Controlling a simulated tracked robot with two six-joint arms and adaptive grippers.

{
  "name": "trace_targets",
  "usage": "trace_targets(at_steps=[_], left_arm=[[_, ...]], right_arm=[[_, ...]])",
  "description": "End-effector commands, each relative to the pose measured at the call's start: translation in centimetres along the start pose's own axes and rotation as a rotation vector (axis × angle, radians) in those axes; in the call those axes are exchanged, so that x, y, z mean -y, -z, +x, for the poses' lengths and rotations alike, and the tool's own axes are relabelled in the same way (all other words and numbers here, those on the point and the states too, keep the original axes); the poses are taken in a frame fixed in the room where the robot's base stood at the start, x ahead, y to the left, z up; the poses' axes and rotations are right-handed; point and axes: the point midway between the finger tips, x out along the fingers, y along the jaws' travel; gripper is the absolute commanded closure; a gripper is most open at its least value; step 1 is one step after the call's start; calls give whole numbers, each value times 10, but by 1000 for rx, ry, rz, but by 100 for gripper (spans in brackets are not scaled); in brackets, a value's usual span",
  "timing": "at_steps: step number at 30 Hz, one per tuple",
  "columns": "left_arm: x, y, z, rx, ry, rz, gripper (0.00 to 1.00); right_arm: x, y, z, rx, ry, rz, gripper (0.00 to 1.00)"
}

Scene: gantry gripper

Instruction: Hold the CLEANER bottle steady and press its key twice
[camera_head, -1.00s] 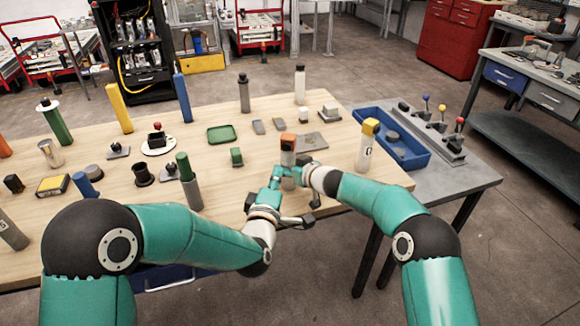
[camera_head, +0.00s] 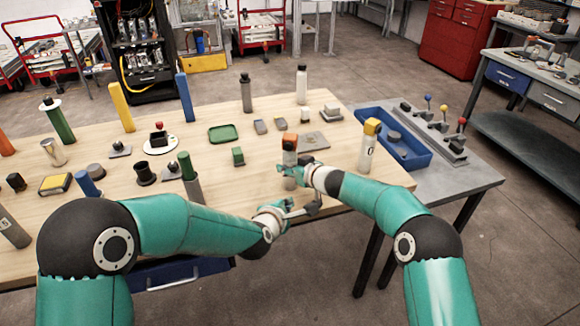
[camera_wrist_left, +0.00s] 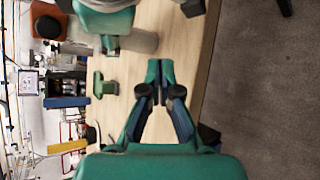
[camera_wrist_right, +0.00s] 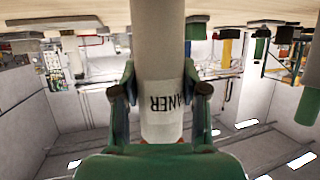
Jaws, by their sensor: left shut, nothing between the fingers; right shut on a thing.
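The CLEANER bottle (camera_head: 290,158) is grey with an orange top and stands upright near the table's front edge. My right gripper (camera_head: 288,171) is shut around its body. The right wrist view shows the bottle (camera_wrist_right: 160,45) between the fingers (camera_wrist_right: 163,92), with the label letters "ANER" upside down. The left wrist view shows its orange-brown top (camera_wrist_left: 46,20). My left gripper (camera_head: 286,204) is shut and empty, in front of and below the bottle, apart from it. Its closed fingertips (camera_wrist_left: 160,72) show in the left wrist view. I cannot tell whether the bottle's base touches the table.
A white bottle with a yellow top (camera_head: 367,146) stands to the right of the right gripper. A small green block (camera_head: 238,156) and a grey cylinder with green top (camera_head: 189,172) stand to the left. A blue tray (camera_head: 420,160) lies at right.

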Motion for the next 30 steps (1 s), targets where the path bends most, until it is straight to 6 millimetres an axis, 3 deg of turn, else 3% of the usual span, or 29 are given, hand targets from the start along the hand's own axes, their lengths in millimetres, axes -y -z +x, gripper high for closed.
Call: trace_targets(at_steps=[5,8,11,13,19,23,30], left_arm=[[7,-4,-4,-6,218,-365,100],[2,-13,-13,2,328,-569,100],[-15,-24,-25,26,418,-745,100],[-37,-29,-34,57,451,-846,100],[-78,-19,-42,89,395,-897,100],[-85,-13,-42,87,381,-903,100],[-94,-13,-24,85,381,-902,100]], right_arm=[[0,-1,0,1,0,1,100],[0,-1,0,1,1,1,100],[0,-1,0,1,1,1,100],[0,-1,0,1,1,1,100],[0,-1,0,1,1,1,100],[0,-1,0,1,1,1,100],[0,0,0,1,1,1,100]])
